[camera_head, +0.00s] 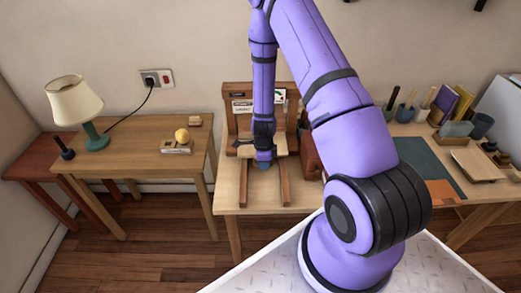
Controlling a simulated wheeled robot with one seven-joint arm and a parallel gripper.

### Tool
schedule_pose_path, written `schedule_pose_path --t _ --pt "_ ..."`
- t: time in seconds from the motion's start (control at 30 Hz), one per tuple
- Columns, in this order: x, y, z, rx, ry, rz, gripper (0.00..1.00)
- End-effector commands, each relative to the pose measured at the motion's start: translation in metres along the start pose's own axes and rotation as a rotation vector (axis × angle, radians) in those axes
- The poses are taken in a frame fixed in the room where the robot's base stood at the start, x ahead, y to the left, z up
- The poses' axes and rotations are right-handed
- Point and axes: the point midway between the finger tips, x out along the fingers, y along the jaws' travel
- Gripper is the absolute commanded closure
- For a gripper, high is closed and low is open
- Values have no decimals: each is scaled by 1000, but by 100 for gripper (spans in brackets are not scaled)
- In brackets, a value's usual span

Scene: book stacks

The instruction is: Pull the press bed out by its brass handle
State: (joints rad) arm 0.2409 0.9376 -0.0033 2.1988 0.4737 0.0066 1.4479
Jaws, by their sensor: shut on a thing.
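The wooden press (239,124) stands at the back of the middle table, with two wooden rails (244,186) running forward from it over the tabletop. A pale edge that looks like the press bed (244,150) shows between the rails near the upright frame. My gripper (263,163) is low between the rails, at the front of the bed, pointing down. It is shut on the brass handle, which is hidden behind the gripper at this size.
The left table (150,146) holds a lamp (78,106) and a small block with a yellow ball (182,136). The right table holds a dark green mat (428,161), books, tool cups and a pale board (477,164). Bare tabletop lies between the rails in front of my gripper.

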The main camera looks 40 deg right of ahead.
Motion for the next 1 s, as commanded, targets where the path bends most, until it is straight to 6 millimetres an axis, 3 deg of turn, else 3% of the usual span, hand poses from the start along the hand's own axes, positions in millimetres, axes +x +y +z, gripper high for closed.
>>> schedule_pose_path --t 1.0 --pt "0 57 0 3 0 0 100"
